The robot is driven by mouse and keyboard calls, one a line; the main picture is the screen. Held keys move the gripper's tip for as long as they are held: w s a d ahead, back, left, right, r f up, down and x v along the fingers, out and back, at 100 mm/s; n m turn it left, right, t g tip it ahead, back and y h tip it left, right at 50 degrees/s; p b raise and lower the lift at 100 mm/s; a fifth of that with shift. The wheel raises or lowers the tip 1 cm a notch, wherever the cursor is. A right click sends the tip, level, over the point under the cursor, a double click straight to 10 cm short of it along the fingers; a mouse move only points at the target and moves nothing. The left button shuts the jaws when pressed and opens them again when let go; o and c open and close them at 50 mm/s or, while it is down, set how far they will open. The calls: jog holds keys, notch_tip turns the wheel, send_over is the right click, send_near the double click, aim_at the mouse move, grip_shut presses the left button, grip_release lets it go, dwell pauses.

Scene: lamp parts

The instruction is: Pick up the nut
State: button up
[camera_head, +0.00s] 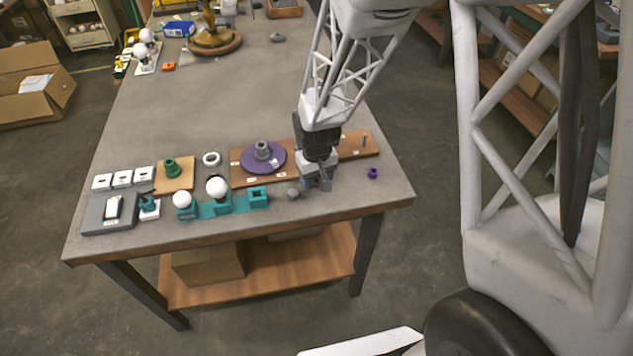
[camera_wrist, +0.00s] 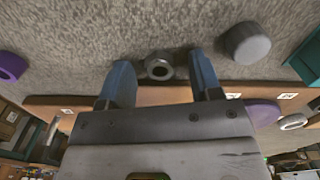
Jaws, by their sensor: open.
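A small grey ring-shaped nut (camera_wrist: 158,57) with a dark hole lies on the grey table top in the wrist view. My gripper (camera_wrist: 160,60) is open, with one blue finger on each side of the nut and visible gaps between. I cannot tell how high the fingertips are above the table. In the head view my gripper (camera_head: 317,184) points down near the table's front right part, and the nut cannot be made out there.
A grey knob (camera_wrist: 246,43) lies close beside the right finger in the wrist view. A purple ring (camera_head: 373,173) lies near the table's right edge. A wooden board (camera_head: 357,146) with a purple disc (camera_head: 250,162) lies behind. Teal holders with white bulbs (camera_head: 217,187) stand left.

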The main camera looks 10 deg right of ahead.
jog(key=c, duration=1)
jog(key=shift+r, duration=0.15)
jog(key=shift+r, duration=0.8)
jog(key=shift+s+r, duration=0.15)
jog(key=shift+r, duration=0.75)
jog(key=s+d+r, duration=0.1)
jog(key=s, duration=1.4)
jog(key=shift+s+d+r, duration=0.15)
jog(key=shift+s, duration=0.15)
